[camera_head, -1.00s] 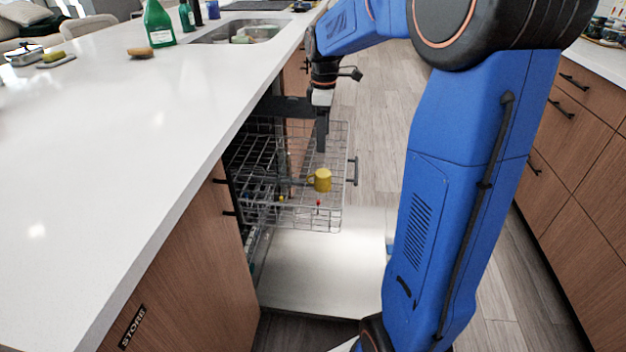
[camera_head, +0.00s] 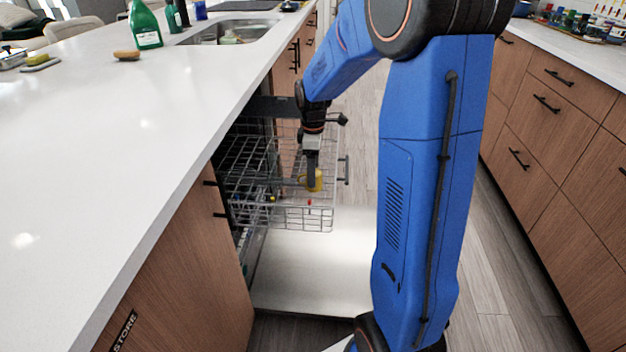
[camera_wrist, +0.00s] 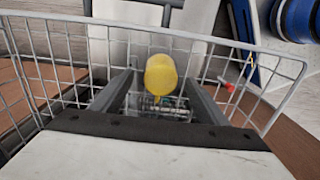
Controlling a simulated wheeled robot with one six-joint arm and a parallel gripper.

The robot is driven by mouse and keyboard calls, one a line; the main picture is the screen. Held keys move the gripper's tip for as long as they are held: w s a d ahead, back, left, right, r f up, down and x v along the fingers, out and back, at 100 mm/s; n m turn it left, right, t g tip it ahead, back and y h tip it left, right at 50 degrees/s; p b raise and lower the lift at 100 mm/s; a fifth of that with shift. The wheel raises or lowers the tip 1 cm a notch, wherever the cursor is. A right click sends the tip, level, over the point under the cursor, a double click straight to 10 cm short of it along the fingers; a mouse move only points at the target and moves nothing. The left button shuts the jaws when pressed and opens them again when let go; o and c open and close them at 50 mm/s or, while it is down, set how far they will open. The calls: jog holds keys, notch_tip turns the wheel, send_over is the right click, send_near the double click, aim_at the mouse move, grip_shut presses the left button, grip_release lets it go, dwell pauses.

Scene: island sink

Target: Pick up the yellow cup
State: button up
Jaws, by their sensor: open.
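The yellow cup (camera_head: 315,180) is in the upper wire rack (camera_head: 290,222) of the open dishwasher. In the head view my gripper (camera_head: 311,182) reaches down into the rack and partly covers the cup. In the wrist view the cup (camera_wrist: 161,75) shows between the two fingers of my open gripper (camera_wrist: 158,88), toward their far ends. Both fingers look apart from the cup, with a gap at each side. I cannot tell how deep the cup sits between them.
The rack's wires surround the cup and gripper closely. The white countertop (camera_head: 110,130) edge runs along the left. The open dishwasher door (camera_head: 320,265) lies below the rack. A green bottle (camera_head: 146,26) and a sponge (camera_head: 127,56) stand far off on the counter.

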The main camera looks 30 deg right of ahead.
aim_at(319, 186)
jog(key=shift+f, duration=1.85)
jog(key=c, duration=1.2)
